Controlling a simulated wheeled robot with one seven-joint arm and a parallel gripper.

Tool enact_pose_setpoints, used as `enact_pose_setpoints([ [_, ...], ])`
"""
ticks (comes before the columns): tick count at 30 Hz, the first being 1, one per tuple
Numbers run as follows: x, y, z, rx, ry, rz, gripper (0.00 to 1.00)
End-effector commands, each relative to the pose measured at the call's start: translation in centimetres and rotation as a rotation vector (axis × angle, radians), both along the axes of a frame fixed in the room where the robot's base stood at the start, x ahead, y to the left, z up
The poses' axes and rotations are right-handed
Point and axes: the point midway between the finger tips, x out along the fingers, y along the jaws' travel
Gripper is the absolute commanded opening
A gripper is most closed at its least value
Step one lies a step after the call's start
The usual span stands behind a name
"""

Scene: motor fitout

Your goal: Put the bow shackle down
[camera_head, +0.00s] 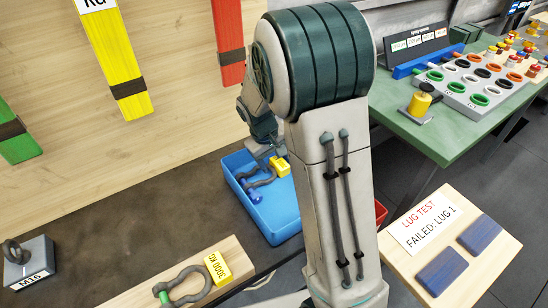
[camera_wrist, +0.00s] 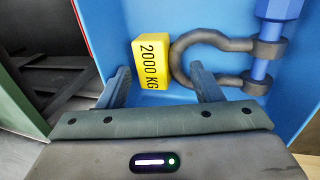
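The dark grey bow shackle (camera_wrist: 190,50) with a blue pin (camera_wrist: 268,45) and a yellow "2000 KG" tag (camera_wrist: 152,64) lies in the blue bin. In the head view the shackle (camera_head: 262,180) lies on the bin floor, partly hidden by my arm. My gripper (camera_wrist: 160,70) is over the bin with its fingers apart. The tag shows between the fingers, with a gap on each side. The right fingertip overlaps the bow's edge in the wrist view; I cannot tell whether they touch. My gripper (camera_head: 266,155) is mostly hidden in the head view.
The blue bin (camera_head: 279,225) stands at the dark bench's edge. A wooden board (camera_head: 225,255) holds another shackle (camera_head: 185,285) tagged 3000 KG. An M16 block (camera_head: 28,262) stands left. A "LUG TEST" board (camera_head: 470,265) and a green table (camera_head: 450,140) of parts are right.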

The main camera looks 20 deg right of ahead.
Motion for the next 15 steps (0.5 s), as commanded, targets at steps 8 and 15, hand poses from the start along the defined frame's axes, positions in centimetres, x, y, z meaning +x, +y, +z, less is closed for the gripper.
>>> enact_pose_setpoints([
  [8, 0.0, 0.4, 1.8, 0.002, -0.006, 0.001, 0.59],
  [15, -0.5, 1.6, 6.8, 0.002, -0.006, 0.001, 0.59],
])
